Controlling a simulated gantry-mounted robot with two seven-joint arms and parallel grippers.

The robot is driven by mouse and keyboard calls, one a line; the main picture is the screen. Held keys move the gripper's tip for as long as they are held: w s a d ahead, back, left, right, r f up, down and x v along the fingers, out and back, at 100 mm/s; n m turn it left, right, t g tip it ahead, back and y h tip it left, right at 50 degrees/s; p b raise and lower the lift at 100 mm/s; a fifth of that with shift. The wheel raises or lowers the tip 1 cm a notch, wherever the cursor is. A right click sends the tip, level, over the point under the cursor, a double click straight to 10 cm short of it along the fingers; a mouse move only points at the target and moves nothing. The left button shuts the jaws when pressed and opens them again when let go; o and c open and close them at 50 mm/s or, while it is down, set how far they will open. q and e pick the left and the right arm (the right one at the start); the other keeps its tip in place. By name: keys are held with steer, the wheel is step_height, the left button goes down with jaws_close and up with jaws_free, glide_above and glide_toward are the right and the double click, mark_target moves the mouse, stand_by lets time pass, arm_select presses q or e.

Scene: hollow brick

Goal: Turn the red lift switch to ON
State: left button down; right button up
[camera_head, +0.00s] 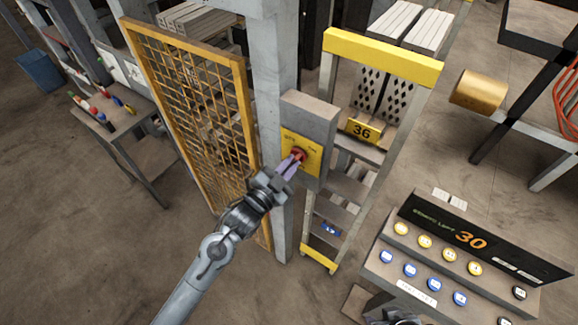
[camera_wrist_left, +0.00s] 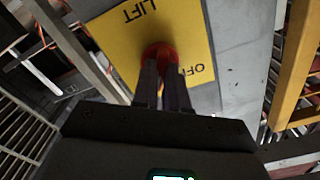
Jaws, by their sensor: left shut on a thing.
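The red lift switch (camera_head: 299,154) sits on a yellow plate (camera_head: 312,163) on the front of a grey box (camera_head: 312,112). My left gripper (camera_head: 294,163) reaches it from below left and is shut on the switch knob. In the left wrist view the red knob (camera_wrist_left: 160,52) shows between and behind the two fingers (camera_wrist_left: 162,82), with "LIFT" and part of "OFF" readable on the plate. The fingers hide part of the knob, so I cannot tell exactly which way it points. My right gripper is not clearly in view; only a dark piece shows at the bottom edge of the head view.
The box is fixed to a grey post (camera_head: 284,60). A yellow mesh gate (camera_head: 195,120) stands left of it, and a yellow-topped lift frame (camera_head: 382,57) with a "36" sign (camera_head: 362,131) stands right. A button console (camera_head: 455,255) showing "30" is at lower right.

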arm_select(q)
steer(key=shift+m, duration=1.1)
steer(key=shift+b, duration=0.3)
steer(key=c, duration=1.2)
jaws_free()
steer(key=shift+o, duration=0.2)
steer(key=b+v, duration=0.2)
steer(key=v, duration=0.8)
steer(key=shift+s+a, duration=0.2)
steer(key=shift+s, duration=0.15)
steer(key=shift+f, duration=0.1)
